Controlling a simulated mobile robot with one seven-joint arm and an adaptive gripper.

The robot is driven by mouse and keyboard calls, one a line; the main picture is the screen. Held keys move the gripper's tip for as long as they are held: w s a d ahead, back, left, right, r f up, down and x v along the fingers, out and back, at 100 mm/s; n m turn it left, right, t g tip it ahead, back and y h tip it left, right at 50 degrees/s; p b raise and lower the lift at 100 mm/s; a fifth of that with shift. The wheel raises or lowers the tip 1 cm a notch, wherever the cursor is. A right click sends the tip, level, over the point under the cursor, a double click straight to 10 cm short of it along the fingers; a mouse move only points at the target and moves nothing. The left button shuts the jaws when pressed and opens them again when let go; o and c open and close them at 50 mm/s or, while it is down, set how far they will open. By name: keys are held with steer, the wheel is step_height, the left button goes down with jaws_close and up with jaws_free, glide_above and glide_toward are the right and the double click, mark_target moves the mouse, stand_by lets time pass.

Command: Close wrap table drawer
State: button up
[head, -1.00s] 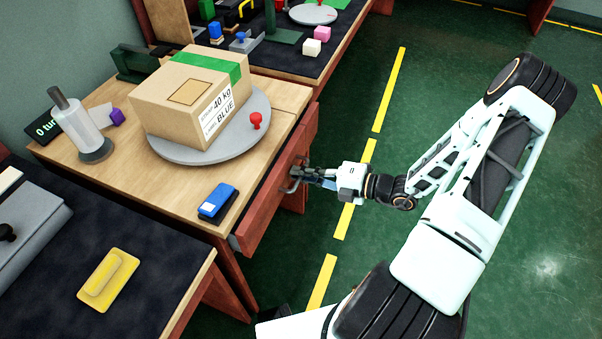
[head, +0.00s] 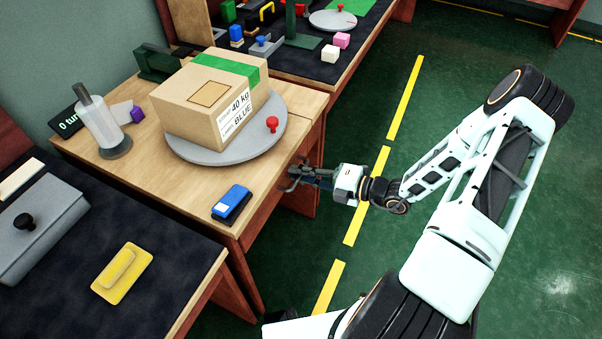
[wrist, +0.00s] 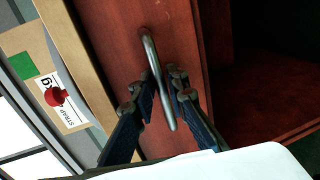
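The wrap table (head: 165,180) has a light wooden top and a red-brown drawer (head: 268,208) below its right edge. In the head view the drawer front looks about flush with the table; a small remaining gap cannot be ruled out. My gripper (head: 299,181) is at the drawer front. In the wrist view, the silver bar handle (wrist: 156,75) runs between the two fingers of my gripper (wrist: 160,92), which stand apart on either side of it. The drawer front (wrist: 115,40) fills the area behind the handle. The drawer's inside is hidden.
A cardboard box (head: 190,115) sits on a round grey turntable (head: 185,152) with a red knob (head: 272,124). A blue block-shaped tool (head: 231,203) lies near the table's front edge. Another dark-topped table (head: 165,265) stands in front. Green floor is free to the right.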

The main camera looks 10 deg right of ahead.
steer(key=shift+a, duration=0.1)
steer(key=v, duration=1.2)
